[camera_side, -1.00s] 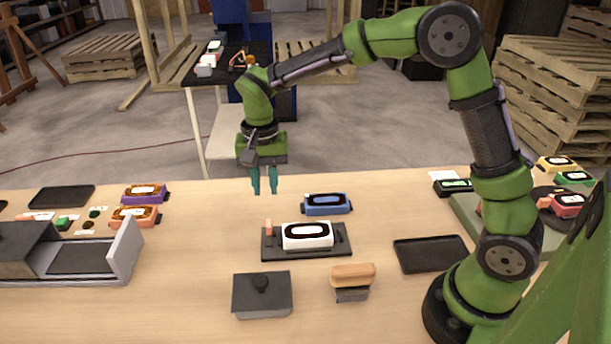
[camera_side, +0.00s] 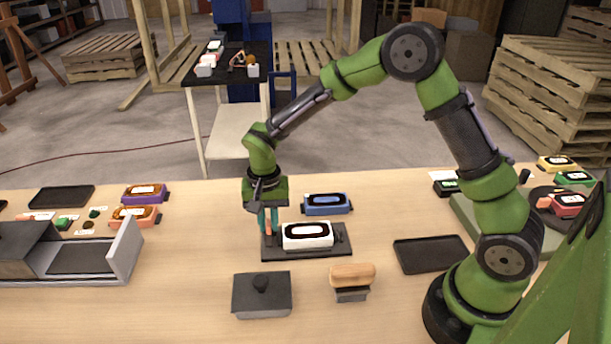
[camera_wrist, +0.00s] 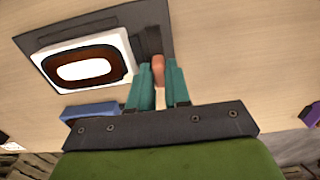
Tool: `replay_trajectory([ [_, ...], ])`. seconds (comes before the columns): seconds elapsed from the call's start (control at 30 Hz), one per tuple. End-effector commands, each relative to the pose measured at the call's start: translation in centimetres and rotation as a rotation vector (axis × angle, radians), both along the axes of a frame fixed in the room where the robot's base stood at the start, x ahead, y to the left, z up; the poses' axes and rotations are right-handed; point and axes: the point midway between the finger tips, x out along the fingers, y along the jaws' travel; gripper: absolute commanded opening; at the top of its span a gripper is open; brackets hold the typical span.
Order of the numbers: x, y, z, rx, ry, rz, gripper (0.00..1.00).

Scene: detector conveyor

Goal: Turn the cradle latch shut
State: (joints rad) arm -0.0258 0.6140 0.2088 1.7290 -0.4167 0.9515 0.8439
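The dark cradle (camera_side: 340,249) lies on the table and also shows at the upper left of the wrist view (camera_wrist: 60,32). A white detector with a dark-ringed window (camera_side: 307,235) sits in it; it shows in the wrist view too (camera_wrist: 88,70). The small orange latch (camera_wrist: 158,70) stands at the cradle's left end in the side view. My gripper (camera_side: 268,228) points down there, its teal fingers (camera_wrist: 160,80) on either side of the latch. The fingers look closed against it, with no clear gap. The latch's lower part is partly hidden.
A blue detector (camera_side: 327,204) lies just behind the cradle, close to my gripper. A dark block with a knob (camera_side: 261,293) and a wooden-handled stamp (camera_side: 352,279) stand in front. An empty dark tray (camera_side: 430,254) is at right, a grey-walled fixture (camera_side: 125,250) at left.

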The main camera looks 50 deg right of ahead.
Motion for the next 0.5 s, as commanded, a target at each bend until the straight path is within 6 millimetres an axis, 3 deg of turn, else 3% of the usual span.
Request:
replay_trajectory([
  [0.03,0.0,0.0,0.01,0.0,0.0,0.0,0.09],
  [0.1,0.0,0.0,0.02,0.0,0.0,0.0,0.0],
  [0.5,0.07,0.06,0.05,0.0,0.0,0.039,0.0],
])
